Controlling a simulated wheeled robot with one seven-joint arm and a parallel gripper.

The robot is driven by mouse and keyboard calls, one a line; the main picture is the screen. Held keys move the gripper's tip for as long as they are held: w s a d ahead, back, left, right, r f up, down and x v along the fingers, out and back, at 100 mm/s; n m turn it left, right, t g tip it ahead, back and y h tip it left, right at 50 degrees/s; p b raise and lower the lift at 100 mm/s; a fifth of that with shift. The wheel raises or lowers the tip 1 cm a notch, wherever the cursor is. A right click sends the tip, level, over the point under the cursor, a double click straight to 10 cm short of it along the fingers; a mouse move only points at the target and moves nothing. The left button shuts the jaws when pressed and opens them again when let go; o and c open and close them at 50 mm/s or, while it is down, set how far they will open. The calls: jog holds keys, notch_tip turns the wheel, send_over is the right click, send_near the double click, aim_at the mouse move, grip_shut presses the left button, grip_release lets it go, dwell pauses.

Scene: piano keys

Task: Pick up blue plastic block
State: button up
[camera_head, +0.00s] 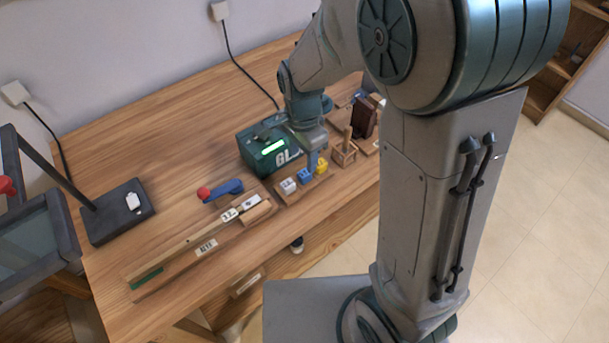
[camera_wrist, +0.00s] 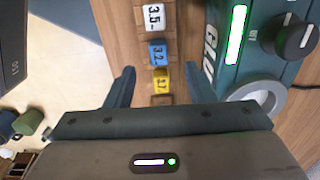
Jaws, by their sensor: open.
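The blue plastic block (camera_head: 305,175), a small cube, sits in a row on a wooden strip, between a white block (camera_head: 288,186) and a yellow block (camera_head: 321,166). In the wrist view the blue block (camera_wrist: 158,54) shows a label like "3.2". The white block (camera_wrist: 152,17) is above it in the picture and the yellow block (camera_wrist: 162,80) below it. My gripper (camera_wrist: 158,73) is open and empty above the row. Its fingers lie left and right of the row, with the yellow block between them in the picture and the blue block just past the tips.
A dark green box (camera_head: 258,160) with a lit strip and knob stands close behind the row. A blue handle with a red ball (camera_head: 204,193) and a long wooden board (camera_head: 165,270) lie to the left. A small wooden holder (camera_head: 344,156) stands to the right.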

aim_at(303, 173)
jog(key=shift+s+f, duration=0.1)
jog(key=shift+f, duration=3.2)
jog(key=c, duration=1.1)
